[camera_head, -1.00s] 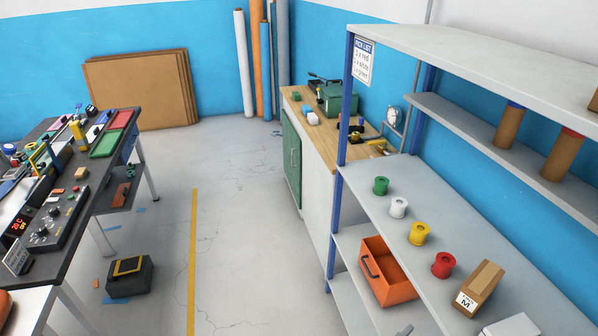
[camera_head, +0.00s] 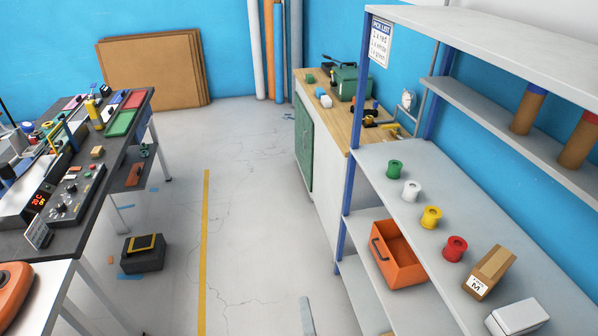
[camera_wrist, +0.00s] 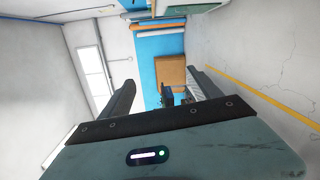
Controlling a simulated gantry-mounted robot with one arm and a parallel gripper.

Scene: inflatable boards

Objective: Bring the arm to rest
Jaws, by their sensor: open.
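My gripper (camera_wrist: 163,90) shows in the wrist view. Its two dark fingers stand wide apart, with nothing held between them. Beyond the fingers the wrist view shows the blue wall and the brown cardboard sheets (camera_wrist: 171,72), tilted on their side in the picture.
A shelf (camera_head: 385,165) on the right holds several spools, a carton and an orange bin (camera_head: 400,262). A cluttered dark bench (camera_head: 95,180) stands left, with a black box (camera_head: 143,253) on the floor beside it. The floor aisle (camera_head: 245,200) between is mostly clear.

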